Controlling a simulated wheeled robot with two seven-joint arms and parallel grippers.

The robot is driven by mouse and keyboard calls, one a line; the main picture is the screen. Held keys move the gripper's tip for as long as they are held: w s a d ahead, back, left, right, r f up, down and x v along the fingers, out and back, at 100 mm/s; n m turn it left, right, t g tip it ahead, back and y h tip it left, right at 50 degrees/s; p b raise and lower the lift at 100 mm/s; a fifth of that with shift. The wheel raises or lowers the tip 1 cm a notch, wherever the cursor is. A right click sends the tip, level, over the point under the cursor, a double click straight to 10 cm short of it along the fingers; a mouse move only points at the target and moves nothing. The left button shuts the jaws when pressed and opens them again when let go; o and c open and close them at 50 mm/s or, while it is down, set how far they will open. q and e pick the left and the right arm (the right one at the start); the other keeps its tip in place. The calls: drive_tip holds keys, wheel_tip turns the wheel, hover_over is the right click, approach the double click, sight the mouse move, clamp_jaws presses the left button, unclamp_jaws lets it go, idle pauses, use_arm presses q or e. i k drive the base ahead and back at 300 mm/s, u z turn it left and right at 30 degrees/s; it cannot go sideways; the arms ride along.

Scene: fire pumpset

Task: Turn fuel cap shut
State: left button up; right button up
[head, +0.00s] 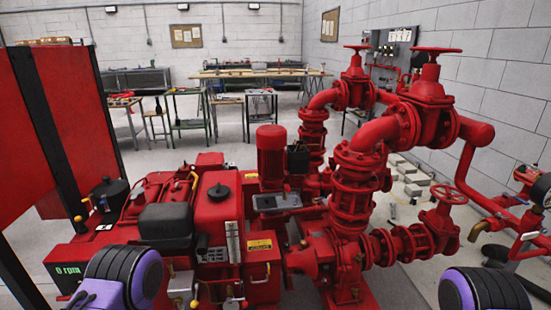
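A small black cap (219,191) sits on top of a red tank (217,213) with a clear sight gauge on its front, near the middle left of the head view. I take this to be the fuel cap. It is too small to tell whether it is fully seated or turned shut. Only purple and black links of my arms show, at the bottom left and bottom right. Both grippers are out of view, so neither is seen on the cap.
A black box-shaped part (166,220) stands close left of the tank. A round black lid (109,190) is farther left, by a red panel (75,110). Large red pipes and valves (358,170) stand to the right. Space above the tank looks clear.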

sight(218, 191)
drive_tip(key=u, duration=1.65)
drive_tip(key=i, duration=0.65)
drive_tip(key=z, duration=0.6)
